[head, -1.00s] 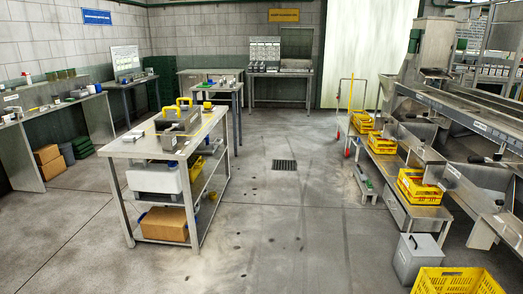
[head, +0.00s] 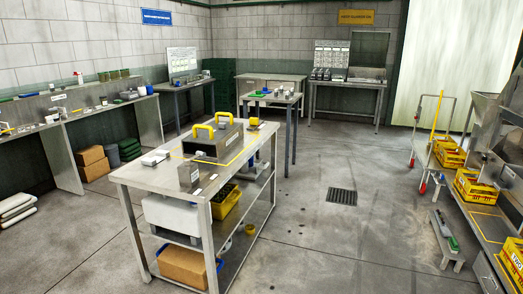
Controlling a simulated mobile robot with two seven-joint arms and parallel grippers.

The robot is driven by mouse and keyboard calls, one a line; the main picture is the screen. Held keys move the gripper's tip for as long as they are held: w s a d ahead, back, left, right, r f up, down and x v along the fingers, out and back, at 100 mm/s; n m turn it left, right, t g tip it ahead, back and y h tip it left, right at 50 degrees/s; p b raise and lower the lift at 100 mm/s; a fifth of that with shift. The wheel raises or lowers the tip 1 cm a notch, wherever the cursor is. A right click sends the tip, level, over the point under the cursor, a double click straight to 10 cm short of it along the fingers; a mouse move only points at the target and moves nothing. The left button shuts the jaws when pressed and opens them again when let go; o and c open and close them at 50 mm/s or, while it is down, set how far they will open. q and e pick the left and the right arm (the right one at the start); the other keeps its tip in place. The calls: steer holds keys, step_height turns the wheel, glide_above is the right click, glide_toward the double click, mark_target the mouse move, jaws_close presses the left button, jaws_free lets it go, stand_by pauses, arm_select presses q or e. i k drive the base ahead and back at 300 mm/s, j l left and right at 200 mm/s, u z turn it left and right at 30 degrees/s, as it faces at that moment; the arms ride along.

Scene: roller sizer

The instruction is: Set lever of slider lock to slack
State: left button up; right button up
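I cannot pick out a slider lock or its lever for certain at this distance. The steel workbench (head: 140,178) stands in the left middle of the head view. On it sits a grey metal box with two yellow handles (head: 214,142). A small upright grey block (head: 188,173) and a small white item (head: 155,157) lie nearer the bench's left end. A small yellow-topped item (head: 254,122) is at the far end. Neither of my grippers shows in the view.
A yellow crate (head: 226,202) and a cardboard box (head: 186,266) are on the bench's lower shelves. A long side table (head: 75,109) runs along the left wall. Yellow crates (head: 471,192) line the machine side at right. The floor (head: 325,240) between is open, with a drain grate (head: 341,196).

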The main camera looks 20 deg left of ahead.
mark_target(198, 154)
steer(key=i+u, duration=0.2)
steer(key=i, duration=0.3)
steer(key=i+l+u, duration=0.2)
steer(key=i, duration=0.3)
steer(key=i+l+u, duration=0.15)
steer(key=i, duration=0.4)
steer(key=i+u, duration=0.5)
steer(key=i+l+u, duration=0.1)
steer(key=i+u, duration=0.2)
steer(key=u, duration=0.15)
steer(key=i+l+u, duration=0.3)
steer(key=u, duration=0.2)
